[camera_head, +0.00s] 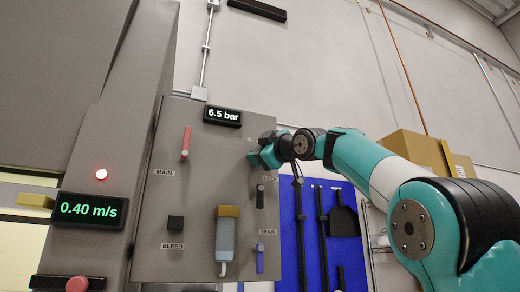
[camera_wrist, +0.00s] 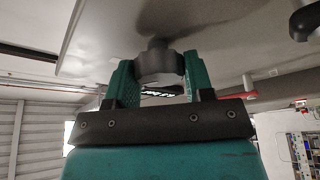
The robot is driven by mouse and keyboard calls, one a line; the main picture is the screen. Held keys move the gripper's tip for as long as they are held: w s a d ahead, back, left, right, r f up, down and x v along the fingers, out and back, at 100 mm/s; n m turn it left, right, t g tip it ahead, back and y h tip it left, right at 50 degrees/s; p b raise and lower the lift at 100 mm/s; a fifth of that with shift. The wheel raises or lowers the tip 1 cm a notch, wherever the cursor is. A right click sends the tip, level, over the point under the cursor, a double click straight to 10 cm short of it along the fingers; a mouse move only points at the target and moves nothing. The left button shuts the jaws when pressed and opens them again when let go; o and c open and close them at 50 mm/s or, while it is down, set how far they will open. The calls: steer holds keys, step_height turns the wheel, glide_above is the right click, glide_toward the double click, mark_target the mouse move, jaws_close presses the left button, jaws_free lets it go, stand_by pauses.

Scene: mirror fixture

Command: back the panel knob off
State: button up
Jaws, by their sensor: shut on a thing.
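The grey panel (camera_head: 196,191) stands upright in front of me in the head view, with a display (camera_head: 222,116) reading 6.5 bar. My gripper (camera_head: 262,157) is at the panel's upper right. In the wrist view, my gripper (camera_wrist: 160,80) has its two green fingers on either side of a dark grey lobed knob (camera_wrist: 160,62) and is shut on it. The knob sits on a stem against the panel face. In the head view the knob is mostly hidden by the gripper.
The panel also carries a red MAIN handle (camera_head: 186,143), a black BLEED knob (camera_head: 175,223), a blue DRAIN handle (camera_head: 260,258), a dark lever (camera_head: 260,196) just below my gripper and a yellow-topped cylinder (camera_head: 226,240). A blue tool board (camera_head: 338,250) is at right.

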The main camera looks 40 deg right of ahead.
steer(key=shift+w+d+f+n+g+y, duration=0.1)
steer(key=shift+n+g+y, duration=0.2)
steer(key=shift+n, duration=0.6)
steer(key=shift+p, duration=0.3)
steer(key=o, duration=0.9)
steer(key=shift+o, duration=0.2)
steer(key=s+f+b, duration=0.1)
steer(key=s+b, duration=0.1)
steer(key=s, duration=0.6)
steer(key=s+d+f+b, duration=0.1)
steer(key=s+f+b, duration=0.1)
steer(key=s, duration=0.7)
steer(key=shift+b, duration=0.35)
steer(key=shift+s+d, duration=0.1)
